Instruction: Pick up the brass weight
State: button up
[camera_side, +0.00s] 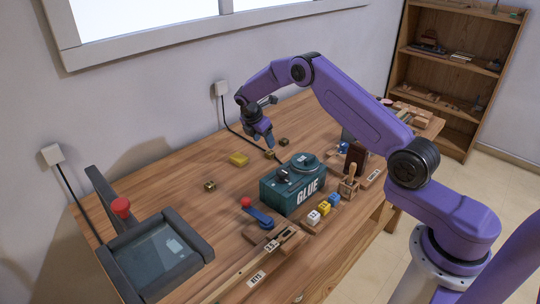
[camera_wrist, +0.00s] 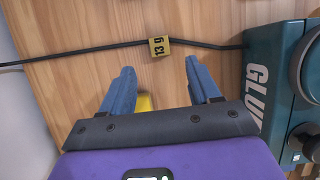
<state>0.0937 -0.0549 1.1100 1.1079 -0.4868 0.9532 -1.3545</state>
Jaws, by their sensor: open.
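Several small dark brass-coloured cubes lie on the table; I cannot tell for sure which is the brass weight. One cube (camera_side: 270,154) is below my gripper (camera_side: 261,140) in the side view, beside a black cable. My gripper is open and empty above the table. Another cube (camera_side: 284,141) is to the right, and one (camera_side: 210,186) lies nearer the front left. A yellow block (camera_side: 238,159) also shows between the fingers (camera_wrist: 145,102), partly hidden.
A green GLUE box (camera_side: 292,185) stands close by, to the right in the wrist view (camera_wrist: 277,85). The black cable (camera_wrist: 95,51) crosses the wooden table.

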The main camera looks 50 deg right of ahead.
aim_at(270, 152)
jog(key=shift+x, duration=3.7)
jog(key=shift+d, duration=0.1)
jog(key=c, duration=1.1)
